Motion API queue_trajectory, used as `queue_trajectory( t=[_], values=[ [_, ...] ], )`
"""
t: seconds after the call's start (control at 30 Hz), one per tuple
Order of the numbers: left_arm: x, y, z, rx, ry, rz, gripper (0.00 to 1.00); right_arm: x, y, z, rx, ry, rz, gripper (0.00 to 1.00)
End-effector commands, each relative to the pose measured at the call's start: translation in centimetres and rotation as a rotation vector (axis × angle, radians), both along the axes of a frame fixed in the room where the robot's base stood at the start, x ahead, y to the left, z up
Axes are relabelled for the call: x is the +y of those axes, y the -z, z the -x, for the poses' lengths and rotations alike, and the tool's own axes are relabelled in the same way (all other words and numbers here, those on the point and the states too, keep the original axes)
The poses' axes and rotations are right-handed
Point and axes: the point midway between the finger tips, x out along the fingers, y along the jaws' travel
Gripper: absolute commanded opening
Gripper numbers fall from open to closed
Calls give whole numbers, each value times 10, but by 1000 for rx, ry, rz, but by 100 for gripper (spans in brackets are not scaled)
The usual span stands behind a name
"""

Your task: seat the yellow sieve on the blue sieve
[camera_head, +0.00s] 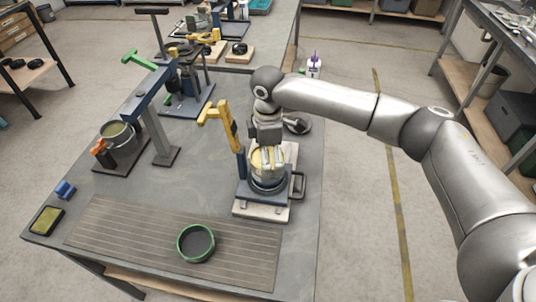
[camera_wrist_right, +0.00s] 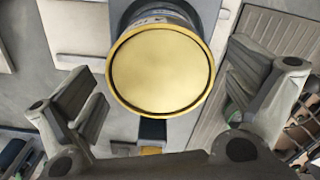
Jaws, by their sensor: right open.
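The yellow sieve (camera_head: 257,165) is on a stack on the shaker-like stand at the middle right of the bench. In the right wrist view its yellow-rimmed round top (camera_wrist_right: 161,68) faces the camera and looks level. A grey and dark blue ring (camera_head: 267,184) shows below it; I cannot tell whether this is the blue sieve or whether the yellow one is fully seated. My right gripper (camera_head: 268,152) is just above the yellow sieve; in the wrist view its fingers (camera_wrist_right: 166,80) are spread apart on either side of it, without visible contact. My left gripper is out of view.
A yellow-handled lever (camera_head: 218,118) stands close left of my right gripper. A green-rimmed sieve (camera_head: 196,243) lies on the ribbed mat (camera_head: 120,228).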

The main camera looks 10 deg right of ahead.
Motion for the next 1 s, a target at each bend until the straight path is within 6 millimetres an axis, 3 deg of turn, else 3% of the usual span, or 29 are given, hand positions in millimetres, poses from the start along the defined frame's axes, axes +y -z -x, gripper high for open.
queue_trajectory(
  t=[0.17, 0.4, 0.6, 0.8, 1.0],
  values=[
    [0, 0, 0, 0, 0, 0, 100, 0, -21, -1, -4, 0, -2, 100],
    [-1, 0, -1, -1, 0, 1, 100, 1, -73, -1, -5, 0, -3, 100],
    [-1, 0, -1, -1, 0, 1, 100, 1, -106, -1, -3, 0, -2, 100],
    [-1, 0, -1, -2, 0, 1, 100, 0, -119, 0, -2, 0, -1, 100],
    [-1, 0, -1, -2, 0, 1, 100, 0, -120, 0, -1, 0, -1, 100]
  ],
)
